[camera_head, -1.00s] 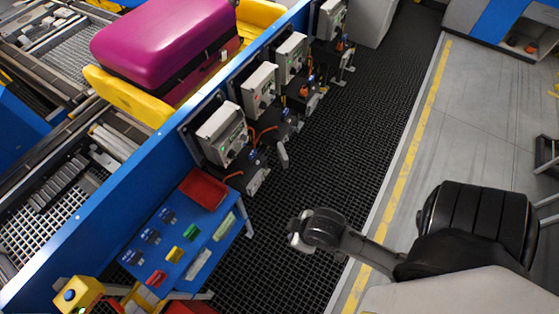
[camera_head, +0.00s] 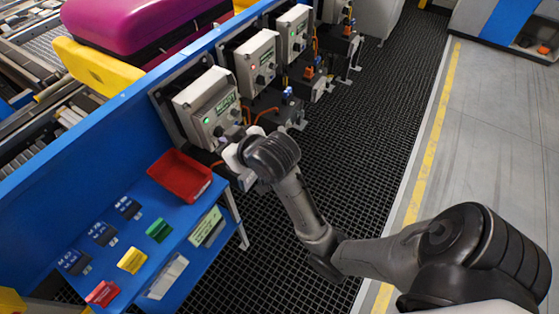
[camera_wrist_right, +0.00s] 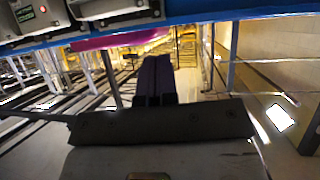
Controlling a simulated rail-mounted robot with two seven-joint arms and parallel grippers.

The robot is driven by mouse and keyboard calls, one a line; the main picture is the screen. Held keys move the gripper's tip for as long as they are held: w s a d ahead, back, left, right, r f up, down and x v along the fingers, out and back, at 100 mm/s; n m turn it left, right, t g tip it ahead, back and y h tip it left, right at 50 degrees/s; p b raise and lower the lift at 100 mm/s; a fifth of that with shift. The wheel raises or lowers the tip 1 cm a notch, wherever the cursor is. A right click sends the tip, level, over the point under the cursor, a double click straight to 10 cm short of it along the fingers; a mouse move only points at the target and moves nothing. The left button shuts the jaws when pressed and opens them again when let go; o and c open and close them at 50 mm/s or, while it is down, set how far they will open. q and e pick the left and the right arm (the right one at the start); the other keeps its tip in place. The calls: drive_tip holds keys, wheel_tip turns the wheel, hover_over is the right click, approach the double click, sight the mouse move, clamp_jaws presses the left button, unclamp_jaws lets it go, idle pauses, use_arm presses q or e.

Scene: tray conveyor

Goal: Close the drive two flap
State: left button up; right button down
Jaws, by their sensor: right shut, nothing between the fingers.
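Several grey drive boxes line the blue side wall: the nearest (camera_head: 208,106) has a green light, the second (camera_head: 257,62) a red light, and a third (camera_head: 293,32) stands behind. I cannot read which is drive two, nor make out its flap. My right gripper (camera_head: 233,158) is at the lower front of the nearest box; my wrist partly hides it, and contact cannot be told. In the right wrist view its dark fingers (camera_wrist_right: 155,80) are together and empty. A box with a red light (camera_wrist_right: 28,14) shows at that view's upper left. My left gripper is out of view.
A blue shelf (camera_head: 165,215) with a red bin (camera_head: 180,176) and coloured cards stands left of my right arm. A magenta suitcase (camera_head: 145,25) sits on a yellow tray (camera_head: 95,68) behind the blue wall (camera_head: 85,155). The black grating (camera_head: 345,130) to the right is free.

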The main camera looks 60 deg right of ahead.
drive_tip(key=w+d+f+m+g+h+b, duration=0.15)
drive_tip(key=w+d+f+m+b, duration=0.35)
drive_tip(key=d+f+b, duration=0.5)
drive_tip(key=w+d+f+m+g+h+b, duration=0.1)
drive_tip(key=w+d+f+m+h+b, duration=0.4)
drive_tip(key=d+b, duration=0.8)
drive_tip(key=d+f+g+b, duration=0.1)
drive_tip(key=f+g, duration=0.1)
drive_tip(key=f, duration=0.5)
drive_tip(key=d+f+g+y+b, duration=0.1)
drive_tip(key=d+f+g, duration=0.1)
drive_tip(key=f, duration=0.5)
drive_tip(key=d+f+n+g+y+b, duration=0.1)
drive_tip(key=f+g, duration=0.3)
drive_tip(key=f, duration=0.4)
drive_tip(key=shift+s+d+f+g+y, duration=0.15)
drive_tip(key=shift+s+g+y, duration=0.1)
drive_tip(key=shift+s, duration=0.15)
drive_tip(key=shift+n+g+h, duration=0.6)
drive_tip(key=shift+h, duration=0.2)
drive_tip(key=shift+s+d+r+b+x, duration=0.15)
drive_tip(key=shift+b+x, duration=1)
drive_tip(key=shift+x, duration=0.6)
drive_tip(key=shift+s+d+r+b+x, duration=0.1)
drive_tip(key=shift+d+b+x, duration=0.1)
drive_tip(key=shift+b+x, duration=1.25)
drive_tip(key=shift+s+d+r+b+x, duration=0.15)
drive_tip(key=shift+b+x, duration=0.65)
drive_tip(key=shift+x, duration=1.25)
